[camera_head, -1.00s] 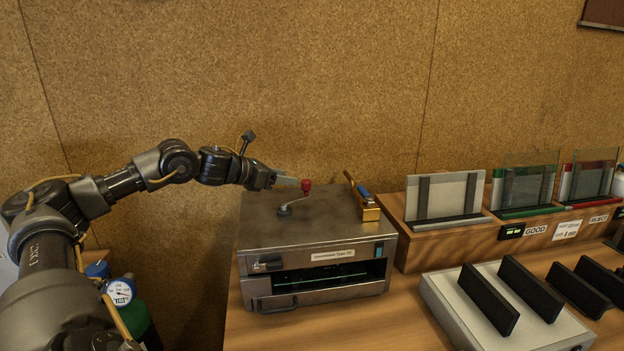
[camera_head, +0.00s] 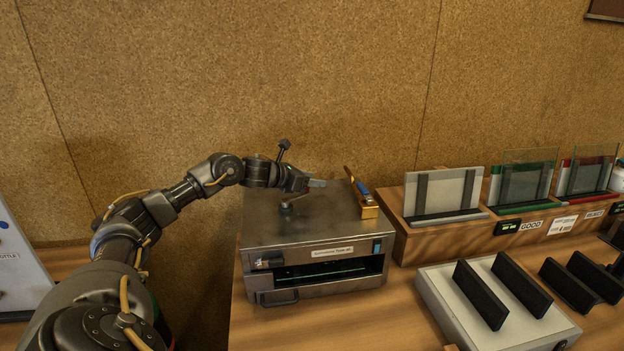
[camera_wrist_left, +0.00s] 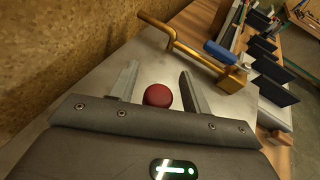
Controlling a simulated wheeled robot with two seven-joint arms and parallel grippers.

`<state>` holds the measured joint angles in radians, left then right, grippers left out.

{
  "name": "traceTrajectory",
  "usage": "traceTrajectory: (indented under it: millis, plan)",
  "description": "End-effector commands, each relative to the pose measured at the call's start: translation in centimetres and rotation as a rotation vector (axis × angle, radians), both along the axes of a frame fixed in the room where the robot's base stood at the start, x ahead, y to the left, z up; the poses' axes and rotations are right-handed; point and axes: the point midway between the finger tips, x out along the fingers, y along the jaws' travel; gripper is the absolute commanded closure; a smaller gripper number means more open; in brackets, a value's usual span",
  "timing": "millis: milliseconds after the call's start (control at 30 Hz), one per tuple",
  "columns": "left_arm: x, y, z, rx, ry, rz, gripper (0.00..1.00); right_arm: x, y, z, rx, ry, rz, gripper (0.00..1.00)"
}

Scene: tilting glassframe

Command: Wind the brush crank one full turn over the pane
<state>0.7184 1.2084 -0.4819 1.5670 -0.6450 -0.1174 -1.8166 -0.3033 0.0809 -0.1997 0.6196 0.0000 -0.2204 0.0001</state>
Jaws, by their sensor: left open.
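The brush crank (camera_head: 286,208) stands on top of a steel box machine (camera_head: 262,229). Its hub and a short piece of its arm show in the head view; its knob is hidden there behind my gripper. In the left wrist view the red knob (camera_wrist_left: 158,96) lies between the two fingers. My left gripper (camera_head: 320,183) is open over the machine top, its fingers apart on either side of the knob; contact is not clear. A thin green line, perhaps the pane's edge (camera_head: 335,272), shows in the dark front slot. My right gripper is not in view.
A brass block with a blue-handled lever (camera_head: 368,208) stands at the machine's right edge. Racks (camera_head: 445,217) with panes stand on a wooden ledge at right. A pale block with black plates (camera_head: 440,303) lies in front. Bare table shows before the machine.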

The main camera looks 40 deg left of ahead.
Motion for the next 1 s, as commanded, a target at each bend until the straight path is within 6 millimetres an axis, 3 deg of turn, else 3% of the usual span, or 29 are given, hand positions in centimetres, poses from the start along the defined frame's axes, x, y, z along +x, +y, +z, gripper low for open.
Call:
traceTrajectory:
  millis: [33, 400, 1000]
  plan:
    - [-0.01, 0.00, -0.01, 0.000, 0.000, 0.000, 0.55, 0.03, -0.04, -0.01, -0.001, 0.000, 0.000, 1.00]
    - [-0.05, 0.05, 0.03, 0.000, 0.000, 0.000, 1.00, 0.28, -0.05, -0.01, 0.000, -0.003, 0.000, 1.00]
    - [0.22, -0.05, 0.07, 0.000, 0.000, 0.013, 1.00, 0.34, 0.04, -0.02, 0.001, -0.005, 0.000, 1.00]
